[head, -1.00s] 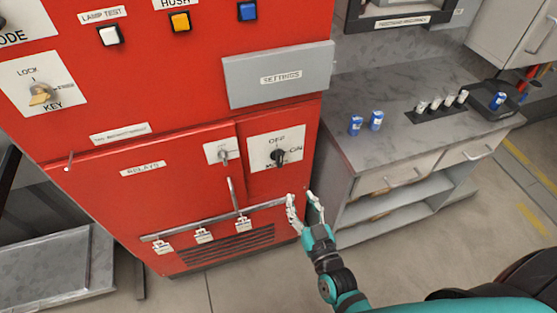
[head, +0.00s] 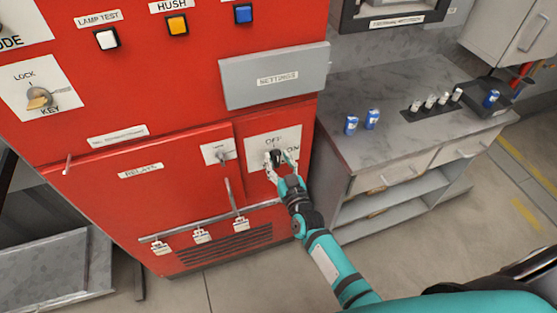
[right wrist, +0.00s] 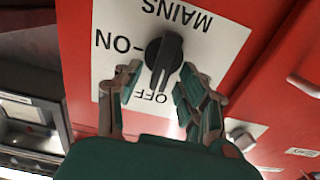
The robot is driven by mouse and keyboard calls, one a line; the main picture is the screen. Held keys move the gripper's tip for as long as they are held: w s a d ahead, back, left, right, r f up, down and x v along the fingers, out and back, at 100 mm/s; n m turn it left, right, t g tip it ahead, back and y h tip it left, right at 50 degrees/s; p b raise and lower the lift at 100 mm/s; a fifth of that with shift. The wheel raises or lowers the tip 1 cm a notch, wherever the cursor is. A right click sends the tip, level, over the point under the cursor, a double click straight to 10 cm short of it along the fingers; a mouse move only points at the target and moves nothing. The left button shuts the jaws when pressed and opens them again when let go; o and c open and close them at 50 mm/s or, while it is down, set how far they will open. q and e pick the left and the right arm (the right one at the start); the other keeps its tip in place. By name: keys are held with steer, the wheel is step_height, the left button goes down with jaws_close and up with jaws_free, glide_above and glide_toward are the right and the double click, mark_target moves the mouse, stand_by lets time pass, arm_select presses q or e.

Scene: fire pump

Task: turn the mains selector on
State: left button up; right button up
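The mains selector (head: 276,156) is a black rotary knob on a white plate on the red cabinet's lower right door. In the right wrist view the knob (right wrist: 164,54) shows upside down, with ON at the left and OFF below. Its grip bar points toward OFF. My right gripper (head: 280,163) is at the plate, its fingers on either side of the knob. In the right wrist view the right gripper (right wrist: 161,78) is open, with a gap visible between the fingers and the knob. My left gripper is out of view.
A smaller switch (head: 220,153) and a vertical handle (head: 228,185) are left of the selector. A grey settings box (head: 275,78) juts out above it. A bench (head: 400,145) with blue items stands to the right, with open floor in front.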

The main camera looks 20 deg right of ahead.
steer(key=shift+c, duration=0.6)
jaws_close()
